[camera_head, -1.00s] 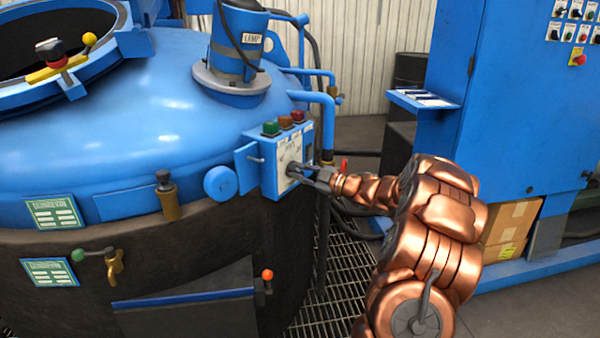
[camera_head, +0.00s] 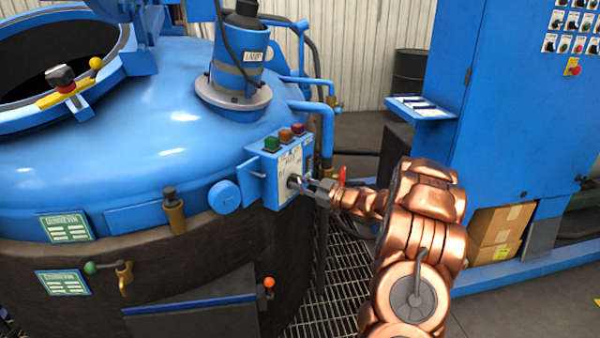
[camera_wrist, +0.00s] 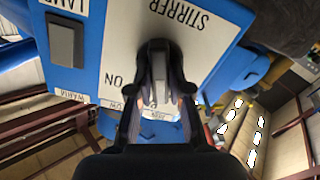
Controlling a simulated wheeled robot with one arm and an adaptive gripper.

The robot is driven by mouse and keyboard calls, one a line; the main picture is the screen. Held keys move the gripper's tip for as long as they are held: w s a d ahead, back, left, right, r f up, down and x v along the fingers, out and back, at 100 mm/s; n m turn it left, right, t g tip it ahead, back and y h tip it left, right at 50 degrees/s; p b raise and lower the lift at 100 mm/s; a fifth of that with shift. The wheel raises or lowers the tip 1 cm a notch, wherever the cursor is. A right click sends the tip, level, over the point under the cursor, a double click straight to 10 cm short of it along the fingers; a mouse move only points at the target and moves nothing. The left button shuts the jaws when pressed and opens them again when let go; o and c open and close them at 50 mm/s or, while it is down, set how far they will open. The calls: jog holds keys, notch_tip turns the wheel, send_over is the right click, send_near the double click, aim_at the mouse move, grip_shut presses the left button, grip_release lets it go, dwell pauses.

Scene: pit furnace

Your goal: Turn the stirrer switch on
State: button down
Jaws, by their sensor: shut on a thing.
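The stirrer switch box (camera_head: 262,172) is a blue box on the side of the furnace, with a pale front plate. In the wrist view the plate (camera_wrist: 190,38) reads STIRRER and ON, upside down. The switch knob (camera_wrist: 159,58) is dark with a grey bar, in front of the plate. My gripper (camera_wrist: 158,100) has its two fingers closed around the knob's bar, one on each side. In the head view my gripper (camera_head: 302,184) reaches the box front from the right. The fingers hide part of the plate, including any OFF mark.
Green, orange and red buttons (camera_head: 285,135) sit on top of the box. A LAMP switch (camera_wrist: 66,40) is beside the stirrer plate. A red-handled valve (camera_head: 342,175) and pipes stand close to my wrist. A blue cabinet (camera_head: 500,100) stands at the right.

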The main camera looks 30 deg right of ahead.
jog(key=m+p, duration=0.6)
jog(key=p, duration=0.3)
jog(key=shift+r, duration=0.2)
jog(key=m+p, duration=0.3)
jog(key=m, duration=0.1)
jog(key=shift+d, duration=0.1)
jog(key=shift+f+m+p, duration=0.25)
jog(key=shift+m+p, duration=1.1)
jog(key=shift+m, duration=0.25)
jog(key=shift+f+m, duration=0.1)
jog(key=shift+m, duration=0.2)
jog(key=c, duration=1.1)
grip_release()
jog(key=v, duration=1.2)
